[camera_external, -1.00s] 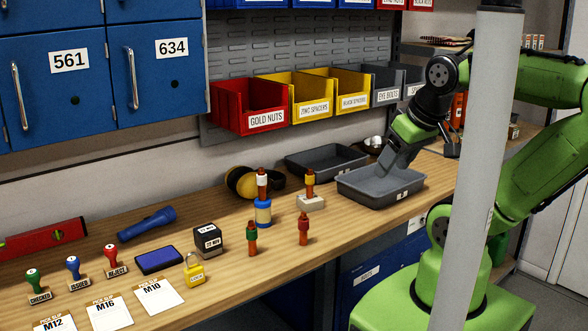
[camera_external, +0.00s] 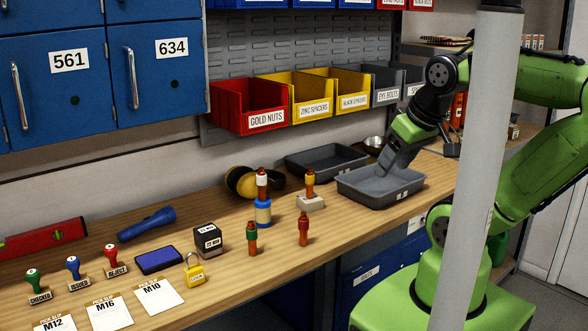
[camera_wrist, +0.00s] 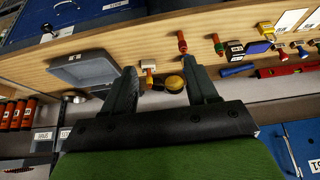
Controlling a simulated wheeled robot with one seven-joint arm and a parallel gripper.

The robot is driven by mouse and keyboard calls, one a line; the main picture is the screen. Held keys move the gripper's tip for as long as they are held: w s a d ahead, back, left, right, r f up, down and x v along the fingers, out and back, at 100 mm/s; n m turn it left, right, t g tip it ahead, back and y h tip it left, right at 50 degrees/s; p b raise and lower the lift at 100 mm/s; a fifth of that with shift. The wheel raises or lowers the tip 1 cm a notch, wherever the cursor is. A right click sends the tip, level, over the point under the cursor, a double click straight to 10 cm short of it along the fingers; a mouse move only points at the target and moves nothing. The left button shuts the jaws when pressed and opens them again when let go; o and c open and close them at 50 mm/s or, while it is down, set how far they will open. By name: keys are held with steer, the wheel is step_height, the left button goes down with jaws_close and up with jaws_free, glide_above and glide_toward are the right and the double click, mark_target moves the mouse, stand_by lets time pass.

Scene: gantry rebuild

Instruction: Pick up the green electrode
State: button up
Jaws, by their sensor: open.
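The green electrode (camera_external: 252,238) is a small copper-coloured piece with a green band, standing upright on the wooden bench. It also shows in the wrist view (camera_wrist: 218,44), to the right of my fingers. A red-banded electrode (camera_external: 303,229) stands to its right. A white-banded electrode (camera_external: 262,184) stands on a blue and cream roll behind it. My gripper (camera_wrist: 161,67) is open and empty. In the external view it is near the grey trays, well right of the green electrode.
A black cube stamp (camera_external: 208,240) and a yellow padlock (camera_external: 194,270) stand left of the green electrode. A grey tray (camera_external: 383,198) lies to the right, with another behind. Ear defenders (camera_external: 241,182) lie at the back. Bare bench surrounds the electrodes' front side.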

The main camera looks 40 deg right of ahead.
steer(key=w+a+f+n+t+y+b, duration=0.2)
steer(key=w+a+f+n+y+b, duration=0.25)
steer(key=f+b, duration=0.55)
steer(key=n+t+y+b, duration=0.3)
steer(key=y+b, duration=0.1)
steer(key=b, duration=0.6)
glide_toward(255, 229)
steer(key=shift+h, duration=0.35)
steer(key=p+x, duration=0.3)
steer(key=x, duration=1)
steer(key=shift+a+r+p, duration=0.1)
steer(key=shift+a+p, duration=0.1)
steer(key=shift+p, duration=0.2)
steer(key=shift+r, duration=0.1)
jaws_close()
